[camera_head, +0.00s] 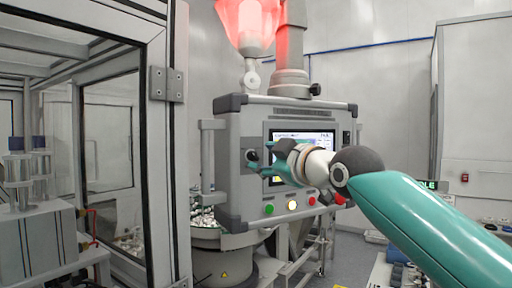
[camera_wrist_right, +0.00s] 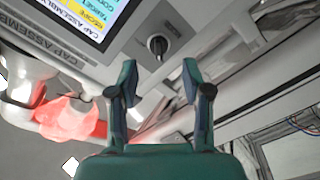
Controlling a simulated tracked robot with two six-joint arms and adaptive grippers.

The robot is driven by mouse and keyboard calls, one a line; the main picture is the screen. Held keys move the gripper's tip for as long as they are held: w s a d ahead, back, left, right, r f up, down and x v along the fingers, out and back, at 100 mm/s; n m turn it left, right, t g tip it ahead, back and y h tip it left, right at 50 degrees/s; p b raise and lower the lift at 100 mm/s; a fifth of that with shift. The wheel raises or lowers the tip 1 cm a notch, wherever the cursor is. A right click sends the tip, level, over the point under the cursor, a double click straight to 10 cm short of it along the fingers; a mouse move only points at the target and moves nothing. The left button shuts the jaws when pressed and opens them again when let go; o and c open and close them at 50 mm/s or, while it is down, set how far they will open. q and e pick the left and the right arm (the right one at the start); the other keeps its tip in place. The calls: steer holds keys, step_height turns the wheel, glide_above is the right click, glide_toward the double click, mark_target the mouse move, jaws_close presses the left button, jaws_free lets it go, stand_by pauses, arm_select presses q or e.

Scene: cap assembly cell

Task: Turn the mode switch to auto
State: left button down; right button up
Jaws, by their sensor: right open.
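The mode switch (camera_head: 252,155) is a dark knob on the grey control panel (camera_head: 233,190), left of its screen. In the right wrist view the switch (camera_wrist_right: 157,44) shows as a round black knob with a raised grip, beside the screen. My right gripper (camera_head: 263,162) is open in front of the panel, close to the knob. In the wrist view its two green fingers (camera_wrist_right: 159,69) are spread with nothing between them, and the knob shows beyond the tips, apart from them. My left gripper is not in view.
The lit screen (camera_head: 318,137) is partly behind my right arm. A red-lit lamp (camera_head: 250,25) is above. A framed enclosure (camera_head: 158,140) stands left.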

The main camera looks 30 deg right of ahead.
mark_target(255, 156)
steer(key=shift+w+d+p, duration=0.2)
steer(key=shift+w+p, duration=0.5)
steer(key=shift+w, duration=1.45)
steer(key=shift+f, duration=0.1)
jaws_close()
